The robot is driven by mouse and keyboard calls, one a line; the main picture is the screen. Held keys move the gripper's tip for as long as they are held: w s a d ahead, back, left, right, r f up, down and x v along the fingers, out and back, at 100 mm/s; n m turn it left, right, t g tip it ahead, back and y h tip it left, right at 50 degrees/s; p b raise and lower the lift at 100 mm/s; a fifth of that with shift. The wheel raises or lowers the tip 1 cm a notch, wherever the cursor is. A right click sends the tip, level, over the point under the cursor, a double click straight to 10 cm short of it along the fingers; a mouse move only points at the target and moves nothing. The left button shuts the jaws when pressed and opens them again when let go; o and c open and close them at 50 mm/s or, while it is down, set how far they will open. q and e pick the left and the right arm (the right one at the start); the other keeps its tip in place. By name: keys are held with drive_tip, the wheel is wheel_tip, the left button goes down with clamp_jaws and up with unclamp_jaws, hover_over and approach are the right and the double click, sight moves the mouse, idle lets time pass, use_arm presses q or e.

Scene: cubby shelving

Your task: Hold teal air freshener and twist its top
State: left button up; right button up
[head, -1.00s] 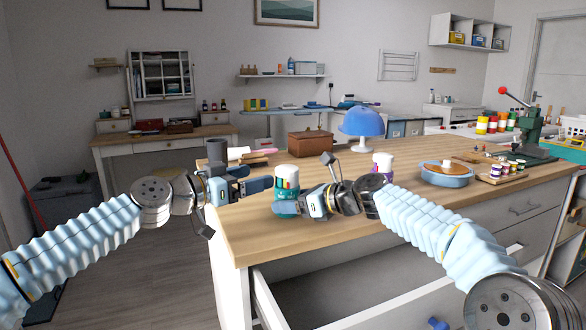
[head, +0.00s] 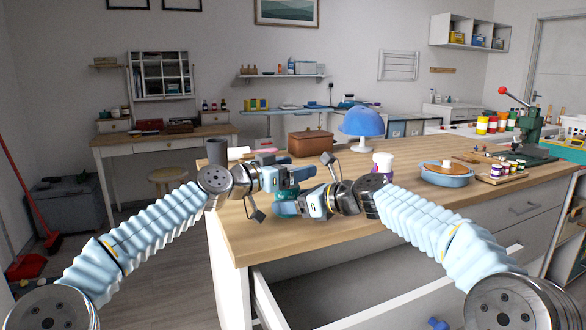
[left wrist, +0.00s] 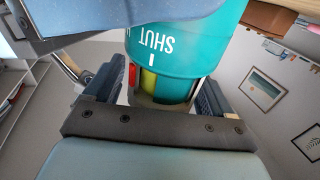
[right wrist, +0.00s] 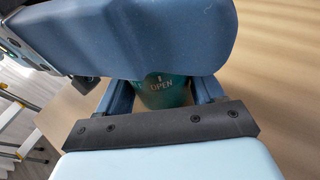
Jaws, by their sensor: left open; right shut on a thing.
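The teal air freshener (left wrist: 178,50) stands near the table's front left, mostly hidden by both grippers in the head view. The left wrist view shows its teal part, upside down, with "SHUT" and red and yellow patches near the top end. My left gripper (head: 288,178) is open, with a finger on each side of the freshener's upper part. Contact cannot be told. My right gripper (head: 287,208) is shut on the freshener's lower body. In the right wrist view the teal body (right wrist: 165,95) sits between its fingers, with "OPEN" showing.
A purple-and-white bottle (head: 382,163) stands behind my right wrist. A drawer is open below.

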use_arm(q)
drive_tip(key=c, duration=1)
